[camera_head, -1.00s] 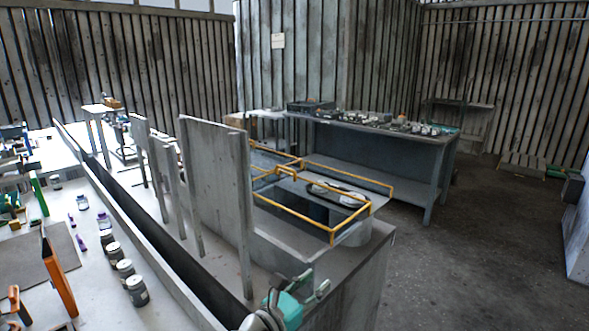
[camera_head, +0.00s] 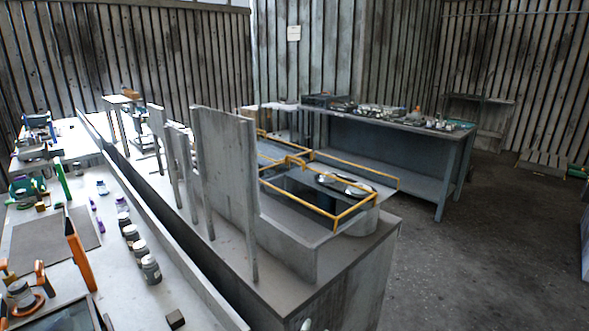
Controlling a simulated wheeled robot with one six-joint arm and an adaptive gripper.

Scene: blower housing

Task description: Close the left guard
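A yellow-framed guard structure (camera_head: 336,221) sits on top of a grey cabinet (camera_head: 350,262) right of centre. Its near section surrounds a dark opening and a pale rounded part (camera_head: 345,184). A second yellow section (camera_head: 273,135) lies behind it, to the left. A tall grey panel (camera_head: 222,160) stands upright along the cabinet's left side. I cannot tell which part is the left guard, or whether it is open. Only a small pale tip, perhaps of my gripper (camera_head: 305,324), shows at the bottom edge; the rest is out of frame.
A blue-grey workbench (camera_head: 455,150) with small parts stands behind. Open floor (camera_head: 470,270) lies at right.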

